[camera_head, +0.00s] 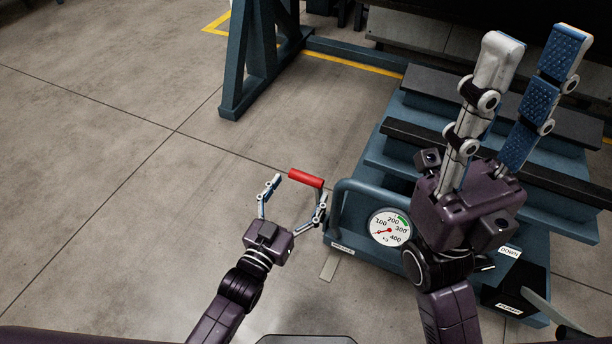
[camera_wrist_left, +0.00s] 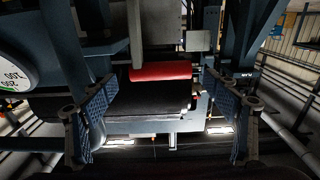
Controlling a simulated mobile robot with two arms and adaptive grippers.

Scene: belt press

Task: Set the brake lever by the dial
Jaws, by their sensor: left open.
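The brake lever's red grip (camera_head: 306,178) stands out from the left side of the blue press frame. In the left wrist view the red grip (camera_wrist_left: 160,71) lies crosswise with a grey bar at its left end. My left gripper (camera_head: 299,190) is open, its fingers spread to either side of the grip, with no clear contact. The round white dial (camera_head: 389,227) on the frame has a green zone near 200–300. Its red needle points lower left, near the low end. The dial is cut off in the left wrist view (camera_wrist_left: 14,72). My right gripper (camera_head: 538,42) is open and empty, above the frame.
The blue press frame (camera_head: 350,205) with dark slats fills the right. A DOWN label (camera_head: 509,251) and a grey lever (camera_head: 548,312) are at lower right. A blue upright (camera_head: 245,85) stands at the back. The concrete floor at left is clear.

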